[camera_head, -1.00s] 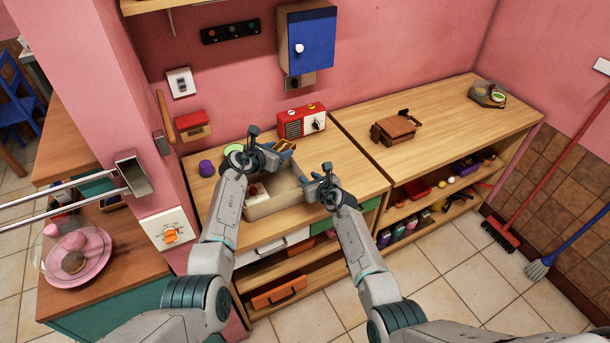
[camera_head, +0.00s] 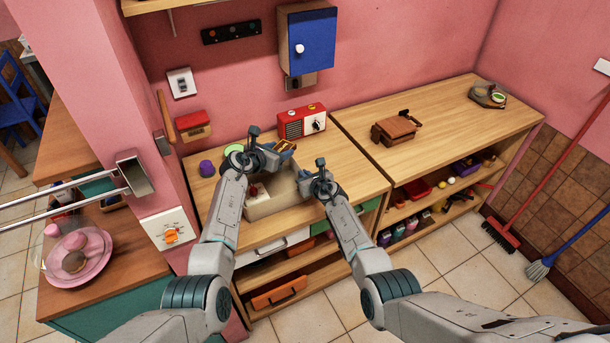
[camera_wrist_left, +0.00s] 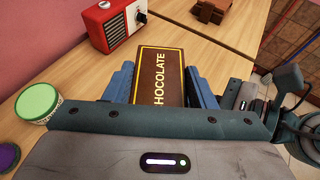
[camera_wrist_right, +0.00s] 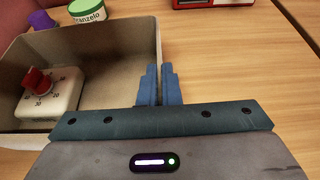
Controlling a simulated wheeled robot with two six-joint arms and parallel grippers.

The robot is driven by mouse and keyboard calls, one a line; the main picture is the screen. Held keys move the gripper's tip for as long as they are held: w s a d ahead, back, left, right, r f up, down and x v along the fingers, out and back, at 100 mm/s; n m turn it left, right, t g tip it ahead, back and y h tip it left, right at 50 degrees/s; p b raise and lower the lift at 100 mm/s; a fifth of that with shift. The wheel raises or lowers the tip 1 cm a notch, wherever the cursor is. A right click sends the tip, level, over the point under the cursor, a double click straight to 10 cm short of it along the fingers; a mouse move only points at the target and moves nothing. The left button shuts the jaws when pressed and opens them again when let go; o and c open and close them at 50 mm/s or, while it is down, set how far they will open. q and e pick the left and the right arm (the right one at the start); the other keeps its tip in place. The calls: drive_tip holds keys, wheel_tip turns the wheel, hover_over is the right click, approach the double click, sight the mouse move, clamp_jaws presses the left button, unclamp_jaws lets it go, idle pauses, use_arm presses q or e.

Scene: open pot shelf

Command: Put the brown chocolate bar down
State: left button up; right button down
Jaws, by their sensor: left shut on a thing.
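The brown chocolate bar (camera_wrist_left: 160,75), with yellow lettering and edging, stands between the blue fingers of my left gripper (camera_wrist_left: 158,88). In the head view my left gripper (camera_head: 277,151) holds the bar (camera_head: 288,145) above the wooden counter, at the far side of a beige bin. Whether the bar touches the counter cannot be told. My right gripper (camera_wrist_right: 160,88) is empty, with its fingers together. It also shows in the head view (camera_head: 316,176), by the bin's right side.
The beige bin (camera_head: 277,208) holds a white timer with a red knob (camera_wrist_right: 48,92). A red radio (camera_head: 302,122) stands at the back. A green-lidded tub (camera_wrist_left: 38,102) and a purple item (camera_head: 206,168) are at left. Counter right of the bin is clear.

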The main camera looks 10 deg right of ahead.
use_arm(q)
drive_tip(key=s+a+n+t+y, duration=0.2)
drive_tip(key=a+n+y, duration=0.1)
drive_tip(key=a, duration=0.2)
drive_tip(key=f, duration=0.9)
drive_tip(key=shift+a+f, duration=0.25)
drive_tip(key=shift+a, duration=0.05)
drive_tip(key=shift+f, duration=0.2)
drive_tip(key=o, duration=1)
drive_tip(key=shift+f, duration=0.1)
